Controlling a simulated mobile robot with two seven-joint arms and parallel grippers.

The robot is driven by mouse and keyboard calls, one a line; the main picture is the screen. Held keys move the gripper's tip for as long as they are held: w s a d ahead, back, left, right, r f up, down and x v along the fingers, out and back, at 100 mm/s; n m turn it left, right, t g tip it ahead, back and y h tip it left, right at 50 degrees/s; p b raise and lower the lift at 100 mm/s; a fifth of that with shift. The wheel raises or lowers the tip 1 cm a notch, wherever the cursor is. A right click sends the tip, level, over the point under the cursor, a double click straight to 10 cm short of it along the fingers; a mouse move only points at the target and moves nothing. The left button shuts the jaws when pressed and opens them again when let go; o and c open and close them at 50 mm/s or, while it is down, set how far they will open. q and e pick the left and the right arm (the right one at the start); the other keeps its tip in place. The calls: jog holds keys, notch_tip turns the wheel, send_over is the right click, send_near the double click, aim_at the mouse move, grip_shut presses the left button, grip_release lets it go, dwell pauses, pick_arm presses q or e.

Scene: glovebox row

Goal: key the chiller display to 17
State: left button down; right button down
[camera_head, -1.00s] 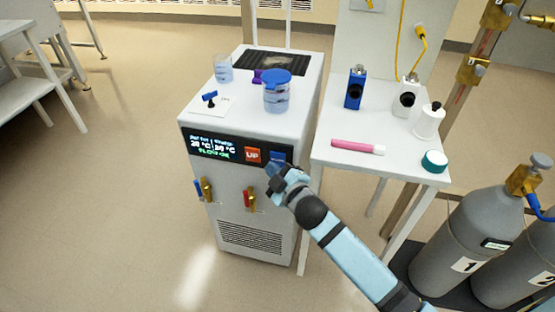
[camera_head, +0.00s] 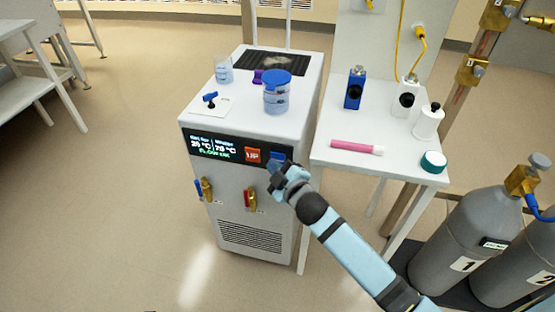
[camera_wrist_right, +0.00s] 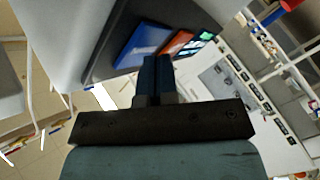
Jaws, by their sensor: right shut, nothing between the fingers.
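The white chiller (camera_head: 225,150) stands at the centre of the head view. Its dark front display (camera_head: 212,146) shows two temperature readings and a green line below; the digits are too small to read surely. An orange UP button (camera_head: 252,155) and a blue button (camera_head: 277,158) sit right of the readings. My right gripper (camera_head: 277,176) is shut and empty just in front of and below the blue button. In the right wrist view its fingers (camera_wrist_right: 154,75) point at the blue button (camera_wrist_right: 143,46), with the orange button (camera_wrist_right: 178,41) beyond. Contact cannot be told. My left gripper is not in view.
Brass valves with a blue handle (camera_head: 205,189) and a red handle (camera_head: 249,199) project from the chiller's front. A blue-lidded jar (camera_head: 277,95) and a beaker (camera_head: 223,70) stand on top. A white side table (camera_head: 385,165) and grey gas cylinders (camera_head: 455,240) stand right.

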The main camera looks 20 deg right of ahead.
jog(key=shift+w+d, duration=0.15)
jog(key=shift+w, duration=0.05)
dwell(0.4)
jog(key=shift+s, duration=0.15)
jog(key=shift+s+a+p, duration=0.3)
jog(key=shift+s+a, duration=0.15)
jog(key=shift+s, duration=0.1)
